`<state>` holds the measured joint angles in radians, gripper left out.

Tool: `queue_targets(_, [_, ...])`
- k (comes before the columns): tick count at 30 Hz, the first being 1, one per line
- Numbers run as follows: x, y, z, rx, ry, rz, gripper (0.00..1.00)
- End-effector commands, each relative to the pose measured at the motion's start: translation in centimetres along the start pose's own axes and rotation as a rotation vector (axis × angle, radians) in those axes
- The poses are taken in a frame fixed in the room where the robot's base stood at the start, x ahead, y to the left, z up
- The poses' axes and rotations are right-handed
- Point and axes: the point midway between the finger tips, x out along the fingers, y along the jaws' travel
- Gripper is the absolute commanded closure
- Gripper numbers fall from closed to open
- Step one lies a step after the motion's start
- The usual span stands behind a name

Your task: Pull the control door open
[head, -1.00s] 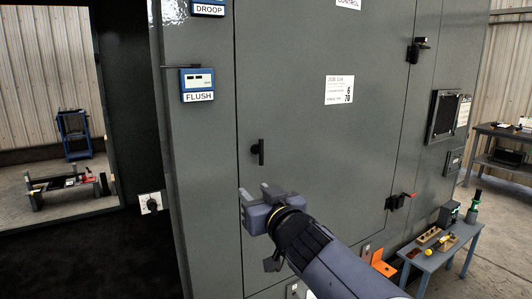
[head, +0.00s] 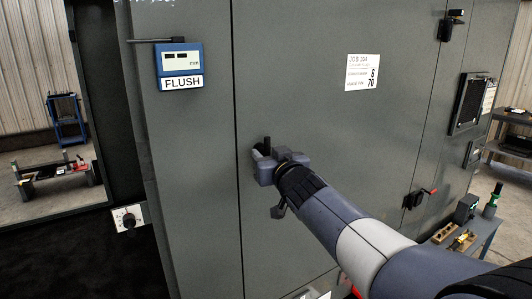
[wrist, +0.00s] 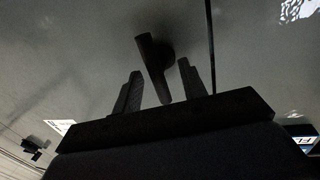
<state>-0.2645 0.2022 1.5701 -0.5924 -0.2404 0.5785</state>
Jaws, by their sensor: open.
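The control door (head: 310,95) is a large dark grey panel. Its left edge lies flush along a thin vertical seam, so it looks shut. Its handle (wrist: 153,68) is a short black bar standing off the panel; in the head view only its top (head: 267,142) shows above my gripper. My gripper (head: 261,152) is at the handle. In the wrist view my gripper (wrist: 160,88) is open, with one finger on each side of the handle's lower end. A gap shows between the handle and each finger, so I see no grip.
A blue gauge marked FLUSH (head: 180,66) is on the panel left of the seam. A small table (head: 470,238) with parts stands at the lower right.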

Motion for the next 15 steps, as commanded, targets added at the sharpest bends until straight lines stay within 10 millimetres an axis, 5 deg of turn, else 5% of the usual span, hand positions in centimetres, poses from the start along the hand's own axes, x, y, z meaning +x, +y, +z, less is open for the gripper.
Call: queue_targets(15, [1.9,0.0,0.0,0.0,0.001,0.0,0.6])
